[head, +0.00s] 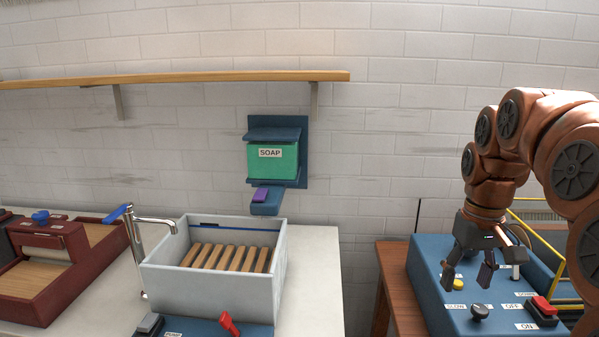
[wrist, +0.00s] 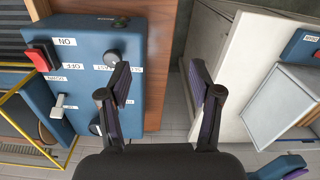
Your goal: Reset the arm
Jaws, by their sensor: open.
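My gripper (head: 468,276) hangs pointing down at the right of the head view, in front of and above a blue control box (head: 428,265). Its two dark fingers are apart with nothing between them. In the wrist view my gripper (wrist: 162,85) is also open and empty, over the gap between the brown wooden table and the pale counter. The copper-coloured arm is bent at the right side of the head view.
The blue box carries a red switch (head: 543,306), a black knob (head: 479,312) and a yellow button (head: 457,282). A grey basin (head: 212,286) with wooden slats stands on the pale counter (head: 322,262). A green soap dispenser (head: 272,161) and a wooden shelf (head: 200,77) are on the wall.

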